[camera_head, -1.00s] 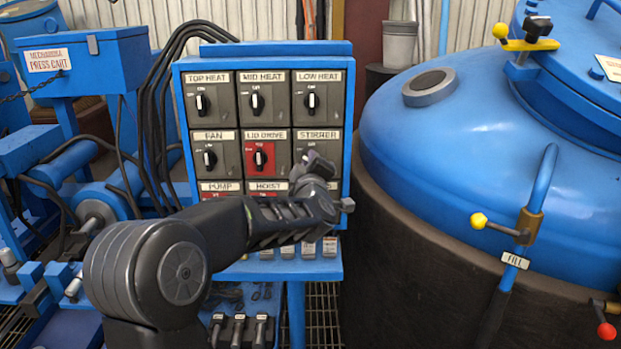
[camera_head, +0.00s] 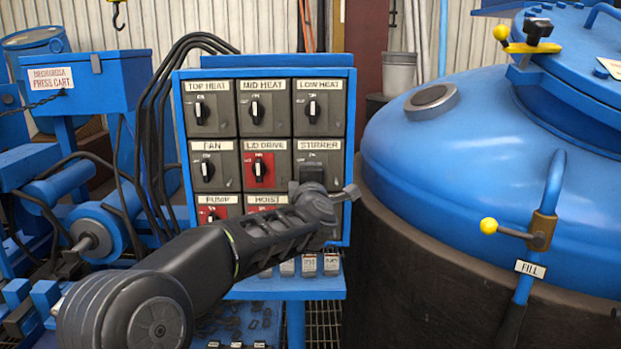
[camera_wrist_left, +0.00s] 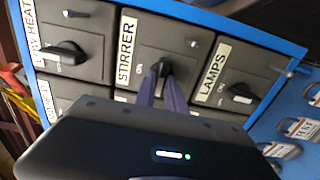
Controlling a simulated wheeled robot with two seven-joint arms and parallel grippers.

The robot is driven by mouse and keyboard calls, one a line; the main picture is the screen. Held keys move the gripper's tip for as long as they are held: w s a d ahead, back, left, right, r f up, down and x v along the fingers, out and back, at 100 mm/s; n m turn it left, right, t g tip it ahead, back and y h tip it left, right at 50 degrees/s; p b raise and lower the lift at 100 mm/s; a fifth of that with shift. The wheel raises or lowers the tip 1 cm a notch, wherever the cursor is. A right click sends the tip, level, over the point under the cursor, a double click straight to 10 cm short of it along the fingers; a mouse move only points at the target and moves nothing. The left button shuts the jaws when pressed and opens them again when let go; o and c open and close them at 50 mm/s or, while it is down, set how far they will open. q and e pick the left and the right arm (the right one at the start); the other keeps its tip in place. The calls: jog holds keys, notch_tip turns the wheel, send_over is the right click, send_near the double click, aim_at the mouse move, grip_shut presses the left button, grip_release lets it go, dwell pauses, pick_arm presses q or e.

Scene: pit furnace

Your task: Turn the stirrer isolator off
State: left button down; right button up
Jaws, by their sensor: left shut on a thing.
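The stirrer isolator is a grey box (camera_head: 331,183) labelled STIRRER, in the middle row at the right of the switch panel. In the left wrist view its black rotary knob (camera_wrist_left: 164,66) sits between the fingertips of my left gripper (camera_wrist_left: 163,84). The gripper is shut on that knob. In the head view my left gripper (camera_head: 312,177) reaches the front of this box and covers the knob, so its pointing direction is hidden there. The fingers also hide part of the knob in the wrist view. My right gripper is not in view.
Neighbouring isolators are close: LOW HEAT (camera_head: 319,107) above, red LID DRIVE (camera_head: 264,166) to the left, and LAMPS (camera_wrist_left: 240,85) beside it in the wrist view. A large blue-domed vessel (camera_head: 455,150) stands right of the panel. Black cables (camera_head: 150,130) hang at its left.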

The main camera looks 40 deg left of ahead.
pick_arm(q)
jog(key=c, duration=1.4)
grip_release()
jog(key=shift+s, duration=0.1)
jog(key=v, duration=0.7)
jog(key=shift+s+d, duration=0.25)
